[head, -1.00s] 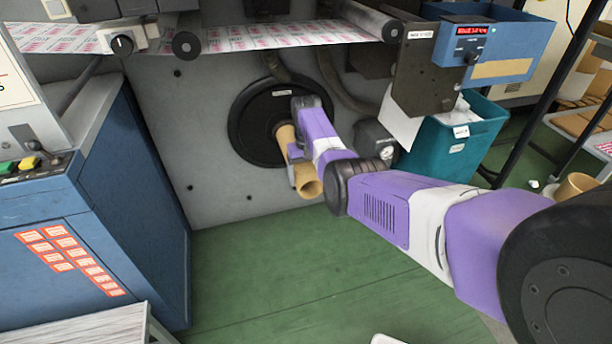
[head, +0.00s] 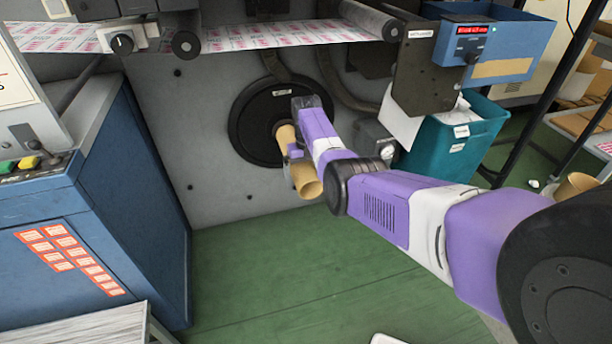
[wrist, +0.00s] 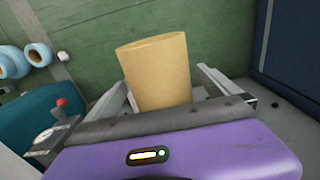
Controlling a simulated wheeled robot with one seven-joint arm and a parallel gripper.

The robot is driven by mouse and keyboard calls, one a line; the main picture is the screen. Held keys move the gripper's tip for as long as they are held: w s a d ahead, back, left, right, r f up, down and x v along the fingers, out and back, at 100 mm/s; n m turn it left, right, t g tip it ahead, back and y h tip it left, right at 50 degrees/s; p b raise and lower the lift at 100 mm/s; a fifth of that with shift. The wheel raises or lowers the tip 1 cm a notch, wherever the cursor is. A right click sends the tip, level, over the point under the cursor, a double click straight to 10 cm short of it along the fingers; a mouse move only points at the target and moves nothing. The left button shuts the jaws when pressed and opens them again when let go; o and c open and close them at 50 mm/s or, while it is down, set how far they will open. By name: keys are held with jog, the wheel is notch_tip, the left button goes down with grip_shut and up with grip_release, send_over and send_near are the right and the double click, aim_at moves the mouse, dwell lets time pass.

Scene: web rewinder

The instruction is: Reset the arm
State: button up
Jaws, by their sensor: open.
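A tan cardboard core (head: 307,180) sticks out from the black round disc (head: 250,130) on the grey machine wall, its open end toward me. Whether a shaft runs inside it cannot be seen. My gripper (head: 296,152) is at the core in the head view, at the end of my purple and white arm. In the wrist view the core (wrist: 158,72) stands between the two fingers of my gripper (wrist: 163,80). The fingers are open, one on each side of the core. Any contact with it is too small to tell.
A printed web (head: 285,36) runs across above the disc. A dark bracket and blue control box (head: 490,45) hang at upper right, above a teal bin (head: 455,140) with paper. A blue cabinet (head: 60,230) stands left. The green floor (head: 290,265) in front is clear.

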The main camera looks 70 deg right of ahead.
notch_tip(320, 180, up, 8)
jog(key=shift+f+p, duration=0.25)
jog(key=shift+p, duration=1)
